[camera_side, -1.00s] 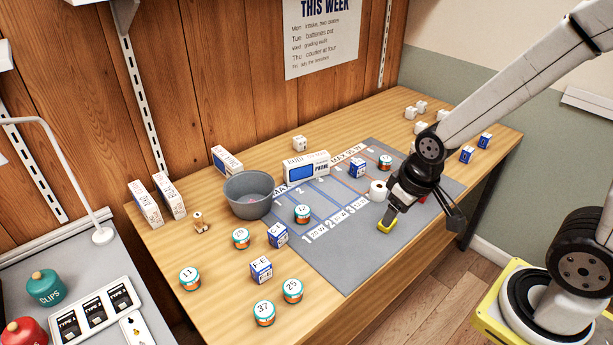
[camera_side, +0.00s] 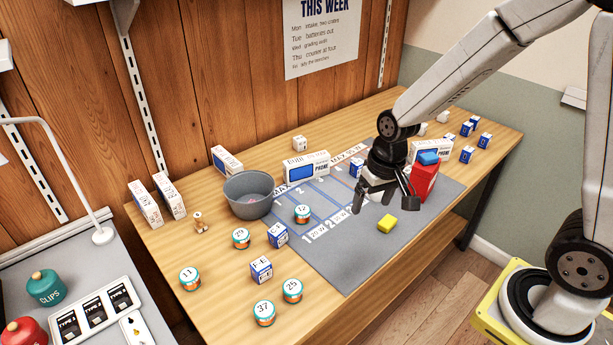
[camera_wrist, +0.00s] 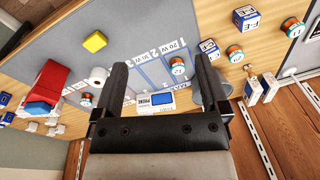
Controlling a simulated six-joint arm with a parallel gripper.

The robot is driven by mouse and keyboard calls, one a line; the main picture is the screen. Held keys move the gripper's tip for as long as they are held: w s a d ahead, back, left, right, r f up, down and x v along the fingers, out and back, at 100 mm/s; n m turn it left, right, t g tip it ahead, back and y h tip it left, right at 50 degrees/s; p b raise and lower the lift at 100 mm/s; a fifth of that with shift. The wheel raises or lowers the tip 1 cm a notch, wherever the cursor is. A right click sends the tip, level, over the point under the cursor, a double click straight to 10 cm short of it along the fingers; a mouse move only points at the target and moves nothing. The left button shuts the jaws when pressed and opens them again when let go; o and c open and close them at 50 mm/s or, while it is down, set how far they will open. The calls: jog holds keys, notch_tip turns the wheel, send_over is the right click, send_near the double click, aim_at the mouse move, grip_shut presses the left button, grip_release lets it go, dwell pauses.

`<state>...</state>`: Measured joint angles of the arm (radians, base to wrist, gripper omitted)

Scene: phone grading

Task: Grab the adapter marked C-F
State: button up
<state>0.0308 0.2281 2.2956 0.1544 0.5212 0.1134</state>
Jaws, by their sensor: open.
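A blue and white cube (camera_side: 278,235) sits on the table at the mat's left edge; its small label seems to read C-F. It also shows in the wrist view (camera_wrist: 208,48), right of my right finger's tip. A similar cube (camera_side: 261,270) with a label like F-E stands nearer the front; it is at the top in the wrist view (camera_wrist: 246,17). My gripper (camera_side: 384,204) is open and empty above the right part of the grey mat, well right of both cubes. Its two fingers show wide apart in the wrist view (camera_wrist: 161,62).
A yellow block (camera_side: 387,224) lies on the mat (camera_side: 345,265) below my gripper. A red object (camera_side: 423,183) stands just right of it. A grey bowl (camera_side: 249,207), a phone box (camera_side: 306,170) and several teal-lidded tins (camera_side: 302,214) stand left. More small cubes are at the back right.

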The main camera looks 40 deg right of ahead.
jog(key=w+a+f+m+g+y, duration=0.2)
jog(key=w+f+m+y, duration=0.3)
jog(key=w, duration=0.7)
jog(key=m+y, duration=0.6)
jog(key=m, duration=0.1)
send_near(282, 225)
jog(key=shift+g, duration=0.4)
jog(key=x, duration=0.4)
jog(key=shift+s+a+r, duration=0.1)
jog(key=shift+a+r, duration=0.1)
jog(key=shift+a, duration=0.35)
jog(key=shift+w+f+m+y, duration=0.25)
jog(key=shift+f+m+y, duration=0.55)
jog(key=shift+f, duration=0.1)
